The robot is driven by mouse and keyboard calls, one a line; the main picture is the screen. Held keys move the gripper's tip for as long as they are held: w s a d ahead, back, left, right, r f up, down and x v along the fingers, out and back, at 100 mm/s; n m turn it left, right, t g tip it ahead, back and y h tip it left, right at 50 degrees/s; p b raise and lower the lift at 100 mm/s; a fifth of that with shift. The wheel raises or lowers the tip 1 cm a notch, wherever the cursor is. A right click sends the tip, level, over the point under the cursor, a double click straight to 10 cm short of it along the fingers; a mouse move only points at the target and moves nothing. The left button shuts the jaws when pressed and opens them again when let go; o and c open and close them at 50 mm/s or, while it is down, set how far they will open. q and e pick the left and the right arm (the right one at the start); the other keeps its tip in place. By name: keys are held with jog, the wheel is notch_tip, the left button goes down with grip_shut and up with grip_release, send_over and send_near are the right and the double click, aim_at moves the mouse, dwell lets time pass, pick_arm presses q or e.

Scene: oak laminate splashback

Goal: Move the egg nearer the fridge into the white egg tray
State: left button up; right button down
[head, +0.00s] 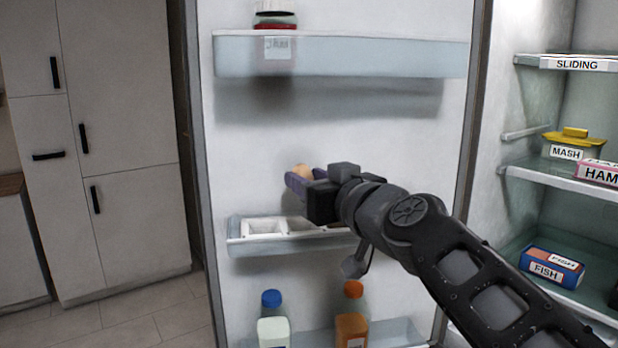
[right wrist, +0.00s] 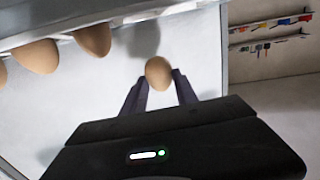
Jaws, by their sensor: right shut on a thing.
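My right gripper (head: 298,181) is shut on a brown egg (head: 302,171). It holds the egg above the door shelf, clear of the white egg tray (head: 264,228). The right wrist view also shows the egg (right wrist: 158,73) between the dark fingertips. The tray sits in the middle door shelf and its left cups look empty. My gripper and arm hide its right part in the head view. Several brown eggs (right wrist: 93,40) stand in a row along a shelf at the upper left of the right wrist view. My left gripper is in neither view.
The upper door shelf (head: 340,55) holds a dark-lidded jar (head: 276,40). Bottles with blue (head: 271,298) and orange (head: 353,289) caps stand in the lower door shelf. The fridge shelves at right hold a yellow-lidded MASH tub (head: 574,142) and a FISH box (head: 551,266).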

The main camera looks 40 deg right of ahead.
aim_at(309, 232)
jog(key=shift+f, duration=0.55)
jog(key=shift+f+b, duration=0.1)
jog(key=shift+b, duration=0.2)
jog(key=shift+f+b, duration=2.45)
jog(key=shift+b, duration=0.1)
jog(key=shift+f+b, duration=0.55)
jog(key=shift+b, duration=0.05)
jog(key=c, duration=0.9)
grip_release()
jog(key=shift+s, duration=0.1)
jog(key=s, duration=0.5)
jog(key=s+a, duration=0.1)
jog(key=s, duration=0.1)
jog(key=shift+s+a+r+b, duration=0.1)
jog(key=shift+s+r+b, duration=0.1)
jog(key=shift+s+b, duration=0.15)
